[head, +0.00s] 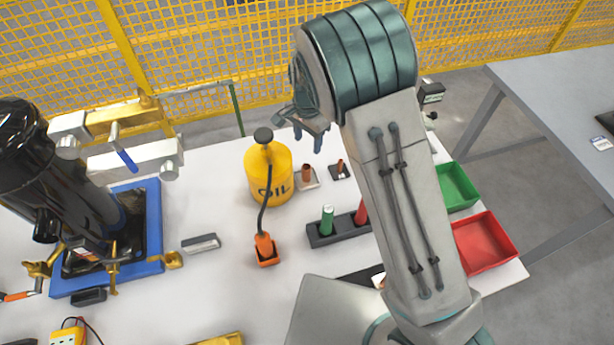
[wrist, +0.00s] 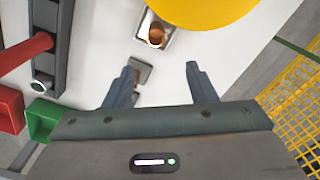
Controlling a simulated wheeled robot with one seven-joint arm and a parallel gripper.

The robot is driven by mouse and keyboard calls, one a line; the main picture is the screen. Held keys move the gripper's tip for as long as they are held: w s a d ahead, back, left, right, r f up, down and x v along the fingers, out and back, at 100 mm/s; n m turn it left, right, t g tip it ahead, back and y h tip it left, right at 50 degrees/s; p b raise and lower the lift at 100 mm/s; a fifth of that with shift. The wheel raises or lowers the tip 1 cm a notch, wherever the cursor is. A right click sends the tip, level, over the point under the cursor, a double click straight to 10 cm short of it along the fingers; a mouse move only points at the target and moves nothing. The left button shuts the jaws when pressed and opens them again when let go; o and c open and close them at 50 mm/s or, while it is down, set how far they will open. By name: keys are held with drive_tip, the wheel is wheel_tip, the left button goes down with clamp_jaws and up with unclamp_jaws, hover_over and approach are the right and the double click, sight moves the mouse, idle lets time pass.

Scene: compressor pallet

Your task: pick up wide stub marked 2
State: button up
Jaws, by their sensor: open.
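Two copper stubs stand on small plates on the white table. The wider stub (head: 307,172) stands on a pale plate just right of the oil can; it also shows in the wrist view (wrist: 156,36), at the top, beyond my fingertips. The thinner stub (head: 340,165) stands on a dark plate to its right; in the wrist view my left finger partly hides it. I cannot read a 2 on either. My gripper (head: 308,138) is open and empty above the table, behind the stubs in the head view. In the wrist view its fingers (wrist: 161,69) are spread apart.
The yellow oil can (head: 268,176) stands close beside the wider stub. A dark rack (head: 322,238) holds a green and a red cylinder. Green (head: 457,187) and red (head: 484,243) bins are at right. A black compressor (head: 75,180) on a blue base is at left.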

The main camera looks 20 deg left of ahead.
hover_over(308, 169)
wheel_tip(308, 169, down, 8)
drive_tip(key=shift+r+p, duration=0.25)
drive_tip(key=shift+p, duration=0.15)
drive_tip(key=shift+s+f+p, duration=0.15)
drive_tip(key=shift+f+p, duration=0.2)
drive_tip(key=shift+f, duration=0.95)
drive_tip(key=shift+s+f+p, duration=0.1)
drive_tip(key=shift+f+p, duration=0.25)
drive_tip(key=shift+f, duration=0.95)
clamp_jaws()
drive_tip(key=shift+r, duration=0.15)
